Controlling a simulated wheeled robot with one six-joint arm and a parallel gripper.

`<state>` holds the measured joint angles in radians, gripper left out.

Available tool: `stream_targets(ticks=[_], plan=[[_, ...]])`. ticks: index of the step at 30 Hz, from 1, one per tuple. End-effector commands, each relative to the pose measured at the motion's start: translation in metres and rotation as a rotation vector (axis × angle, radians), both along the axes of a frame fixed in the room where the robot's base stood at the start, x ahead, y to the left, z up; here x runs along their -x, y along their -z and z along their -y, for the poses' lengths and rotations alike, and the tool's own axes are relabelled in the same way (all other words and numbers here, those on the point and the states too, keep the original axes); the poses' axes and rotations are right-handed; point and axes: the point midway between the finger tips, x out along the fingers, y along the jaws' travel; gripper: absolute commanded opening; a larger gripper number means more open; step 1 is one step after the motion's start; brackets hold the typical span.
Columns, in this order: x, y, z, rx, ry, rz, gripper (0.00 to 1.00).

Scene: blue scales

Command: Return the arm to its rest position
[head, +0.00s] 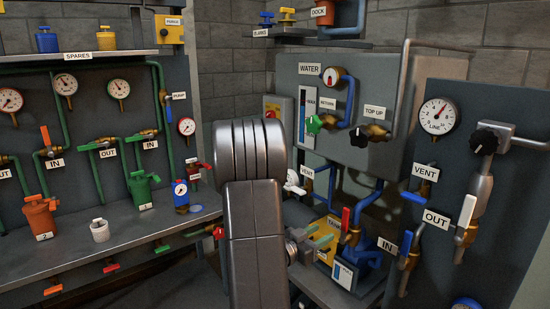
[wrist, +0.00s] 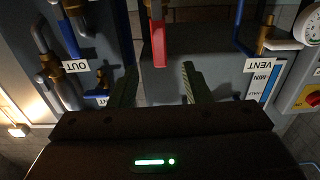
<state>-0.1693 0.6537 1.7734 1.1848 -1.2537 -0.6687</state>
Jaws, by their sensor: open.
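In the wrist view my gripper (wrist: 158,80) is open, its two dark fingers apart with nothing held between them. A red lever handle (wrist: 158,42) shows beyond the fingertips, between them in the picture; I cannot tell how wide the gap is. In the head view a red lever (head: 345,219) stands just right of my arm, above a blue body near the IN label. My arm (head: 255,220) rises in the middle of the head view and hides part of the bench behind it. The wrist view is upside down.
The right panel carries the LINE gauge (head: 437,115) and OUT valve (head: 467,215). Pipes crowd the right side.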

Motion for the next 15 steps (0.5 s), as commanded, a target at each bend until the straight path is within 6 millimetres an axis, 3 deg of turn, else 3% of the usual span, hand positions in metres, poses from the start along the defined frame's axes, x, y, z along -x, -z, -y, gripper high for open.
stream_targets(ticks=[4, 15], plan=[[0.012, 0.0, -0.015, 0.001, 0.0, 0.001, 0.44], [-0.032, -0.002, 0.043, 0.0, 0.005, 0.002, 0.44]])
